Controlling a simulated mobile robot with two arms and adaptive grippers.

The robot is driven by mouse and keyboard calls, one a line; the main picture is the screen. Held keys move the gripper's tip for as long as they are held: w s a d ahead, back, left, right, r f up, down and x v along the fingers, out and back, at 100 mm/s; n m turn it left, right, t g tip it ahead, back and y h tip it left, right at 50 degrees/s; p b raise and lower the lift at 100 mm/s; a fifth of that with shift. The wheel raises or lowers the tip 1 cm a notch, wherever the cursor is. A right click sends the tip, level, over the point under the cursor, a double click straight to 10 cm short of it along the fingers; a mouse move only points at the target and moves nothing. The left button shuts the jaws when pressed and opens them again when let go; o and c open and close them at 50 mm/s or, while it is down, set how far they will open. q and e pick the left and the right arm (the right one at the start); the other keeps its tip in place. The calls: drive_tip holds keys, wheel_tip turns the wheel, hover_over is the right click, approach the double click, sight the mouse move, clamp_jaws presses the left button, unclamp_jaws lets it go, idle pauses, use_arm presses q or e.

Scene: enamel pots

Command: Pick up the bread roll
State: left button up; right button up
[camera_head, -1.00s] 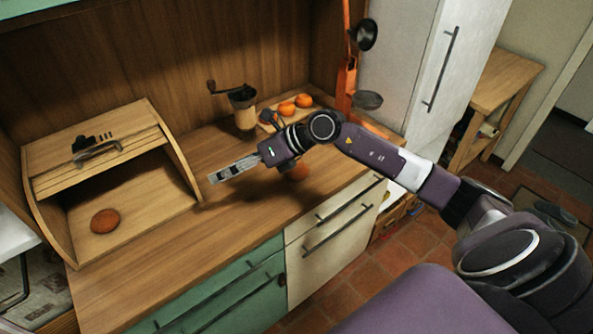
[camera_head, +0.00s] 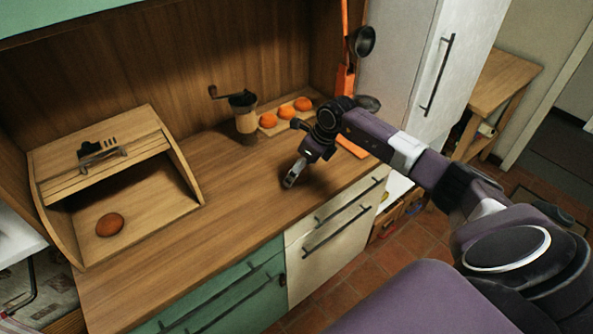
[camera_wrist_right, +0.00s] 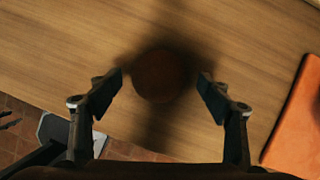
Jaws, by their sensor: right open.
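A round brown bread roll (camera_wrist_right: 160,75) lies on the wooden counter in the right wrist view, dark in shadow. My right gripper (camera_head: 290,182) is open and points down over the counter, with its fingertips on either side of the roll in the wrist view. I cannot tell how far above the roll they are. In the head view the gripper hides this roll. Another brown roll (camera_head: 110,224) lies in the open wooden bread box (camera_head: 185,175) at the left. My left gripper is not in view.
A coffee grinder (camera_head: 243,112) and a small board with three orange fruits (camera_head: 286,112) stand at the back of the counter (camera_head: 215,220). An orange flat piece (camera_wrist_right: 298,125) lies right of the gripper. The counter between the bread box and the gripper is clear.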

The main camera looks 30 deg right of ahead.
drive_tip(key=shift+w+a+f, duration=0.1)
drive_tip(key=shift+f, duration=0.3)
drive_tip(key=shift+c, duration=0.4)
drive_tip(key=c, duration=1.1)
drive_tip(key=shift+r, duration=0.15)
drive_tip(key=shift+r, duration=0.6)
drive_tip(key=shift+r+b, duration=2.15)
drive_tip(key=shift+r, duration=7.15)
